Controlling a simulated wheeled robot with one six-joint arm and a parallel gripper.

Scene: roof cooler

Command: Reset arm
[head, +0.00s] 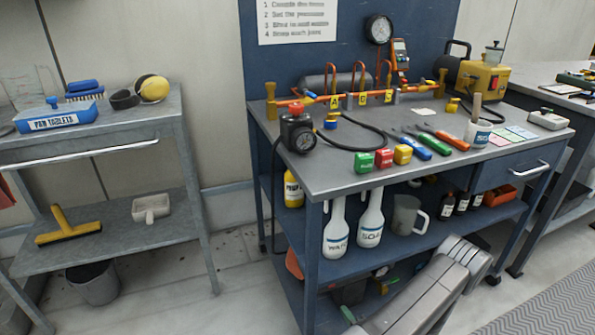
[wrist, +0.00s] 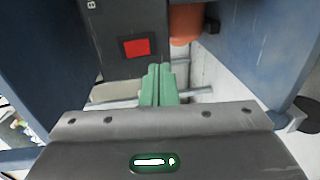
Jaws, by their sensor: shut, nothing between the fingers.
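My gripper (wrist: 160,72) shows in the wrist view as two green fingers pressed together, with nothing between them. It points into a space framed by dark blue panels, with a dark grey box bearing a red square (wrist: 136,48) just beyond and to the left. An orange-red cylinder (wrist: 186,24) is beyond and to the right. In the head view my grey arm (head: 430,290) is low at the bottom right, in front of the blue workbench (head: 310,184). The fingers cannot be made out clearly there.
The bench top holds a manifold (head: 345,97), a black gauge unit (head: 299,130) and several small tools. White bottles (head: 336,235) and a mug (head: 407,215) stand on its shelf near my arm. A grey cart (head: 100,144) is at left. Open floor lies at lower right.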

